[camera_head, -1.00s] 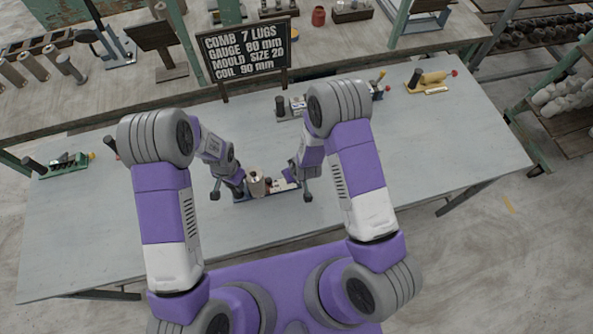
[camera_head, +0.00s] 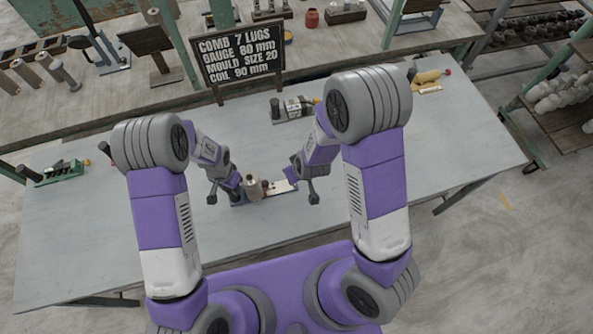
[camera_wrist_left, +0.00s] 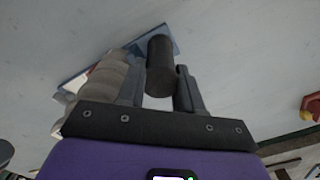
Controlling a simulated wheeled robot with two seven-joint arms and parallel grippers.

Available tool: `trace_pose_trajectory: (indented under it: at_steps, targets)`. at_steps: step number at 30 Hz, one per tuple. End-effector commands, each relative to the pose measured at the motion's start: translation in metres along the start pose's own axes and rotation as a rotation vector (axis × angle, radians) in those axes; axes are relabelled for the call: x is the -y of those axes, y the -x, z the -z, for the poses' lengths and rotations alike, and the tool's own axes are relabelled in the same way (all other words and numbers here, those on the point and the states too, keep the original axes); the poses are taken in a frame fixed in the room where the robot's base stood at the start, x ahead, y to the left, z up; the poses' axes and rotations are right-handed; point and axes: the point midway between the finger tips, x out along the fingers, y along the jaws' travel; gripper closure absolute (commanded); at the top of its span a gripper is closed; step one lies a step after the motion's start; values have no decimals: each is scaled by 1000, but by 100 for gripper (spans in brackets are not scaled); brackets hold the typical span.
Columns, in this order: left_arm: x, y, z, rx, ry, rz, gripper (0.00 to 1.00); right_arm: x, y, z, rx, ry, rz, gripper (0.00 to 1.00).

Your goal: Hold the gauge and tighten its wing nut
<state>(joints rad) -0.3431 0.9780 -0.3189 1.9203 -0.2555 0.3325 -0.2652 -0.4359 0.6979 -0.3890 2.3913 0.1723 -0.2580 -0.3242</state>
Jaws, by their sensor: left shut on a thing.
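The gauge stands on the table in the middle of the head view. It has a blue base (camera_wrist_left: 72,78), a pale beige cylinder (camera_head: 253,187) and a light plate (camera_head: 279,187) toward the right. My left gripper (camera_wrist_left: 160,88) is shut around its black upright handle (camera_wrist_left: 160,62) at the gauge's left end. The beige cylinder also shows beside the fingers in the left wrist view (camera_wrist_left: 103,78). My right gripper (camera_head: 292,180) is just right of the gauge's right end; its finger opening is too small to make out. I cannot pick out the wing nut clearly.
A sign (camera_head: 240,54) stands behind the table. A similar tool (camera_head: 293,108) lies behind the gauge, a yellow one (camera_head: 428,80) at the far right and a green one (camera_head: 60,171) at the far left. The table's front is clear.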

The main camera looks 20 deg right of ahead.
Motion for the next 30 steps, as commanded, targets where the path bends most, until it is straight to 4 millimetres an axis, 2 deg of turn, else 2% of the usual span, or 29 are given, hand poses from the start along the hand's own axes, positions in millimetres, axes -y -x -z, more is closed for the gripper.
trace_pose_trajectory:
  at_steps: [4, 5, 9, 11, 18, 22, 26, 30]
  targets:
    - [1, 0, 0, 0, 1, 1, 100, 0, 0, 0, 0, 0, 0, 65]
    - [1, 0, 0, 0, 1, 1, 63, 0, 0, 0, 0, 0, 0, 65]
    - [0, 0, 0, 0, 0, 1, 42, 0, 0, 0, 0, 0, 0, 65]
    - [0, 0, 0, 0, 0, 1, 35, 0, 0, 0, 0, 0, 0, 65]
    - [0, 1, 0, -1, 0, 0, 35, 0, 0, 0, 0, 0, 0, 65]
    - [0, 9, 1, -4, 0, 1, 35, 0, 0, 0, 0, 0, 0, 65]
    - [0, 30, 1, -6, 0, 1, 35, 0, 0, 0, 0, 0, 0, 65]
    - [1, 61, 2, -8, 0, 2, 35, 0, 0, 0, 0, 0, 0, 65]
